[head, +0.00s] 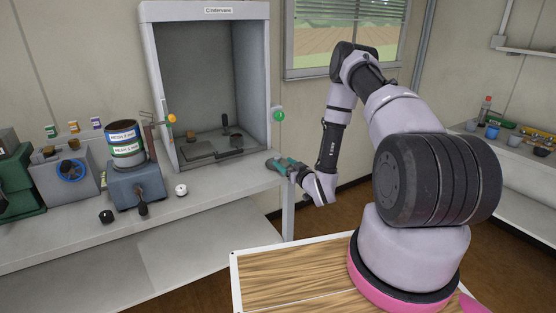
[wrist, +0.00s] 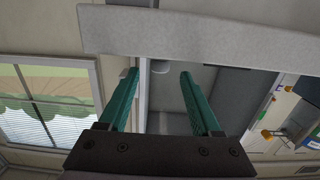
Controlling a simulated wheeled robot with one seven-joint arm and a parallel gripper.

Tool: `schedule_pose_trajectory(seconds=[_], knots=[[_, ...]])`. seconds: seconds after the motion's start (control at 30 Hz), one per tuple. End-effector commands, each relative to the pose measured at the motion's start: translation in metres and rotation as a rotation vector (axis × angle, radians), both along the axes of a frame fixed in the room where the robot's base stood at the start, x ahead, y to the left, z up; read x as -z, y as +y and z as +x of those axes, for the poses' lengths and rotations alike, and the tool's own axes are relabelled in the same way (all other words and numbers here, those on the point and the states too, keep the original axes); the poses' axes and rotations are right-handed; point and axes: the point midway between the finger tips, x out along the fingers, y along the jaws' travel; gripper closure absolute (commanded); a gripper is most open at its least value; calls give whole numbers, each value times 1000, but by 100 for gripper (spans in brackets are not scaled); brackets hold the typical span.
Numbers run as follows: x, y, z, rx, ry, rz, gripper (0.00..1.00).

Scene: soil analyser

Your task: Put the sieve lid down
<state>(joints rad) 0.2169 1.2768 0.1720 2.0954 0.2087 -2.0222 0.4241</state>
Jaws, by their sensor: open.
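My gripper (head: 279,165) is over the bench's right end, well right of the stack. In the wrist view its teal fingers (wrist: 160,75) are apart, with nothing seen held between them.
A dark knob-like piece (head: 106,216) lies near the bench front. A blue-dialled device (head: 70,172) stands at left. The front of the bench is mostly clear.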

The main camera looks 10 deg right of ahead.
Motion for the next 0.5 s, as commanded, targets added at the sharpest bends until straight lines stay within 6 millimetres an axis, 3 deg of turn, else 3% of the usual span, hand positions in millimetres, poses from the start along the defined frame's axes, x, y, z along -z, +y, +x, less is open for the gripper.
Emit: schedule_pose_trajectory(seconds=[0.23,0.4,0.5], knots=[[-1,-9,-29,0,2,2,35],[-3,-10,-30,1,1,1,35],[-15,-15,-21,10,13,-8,35]])
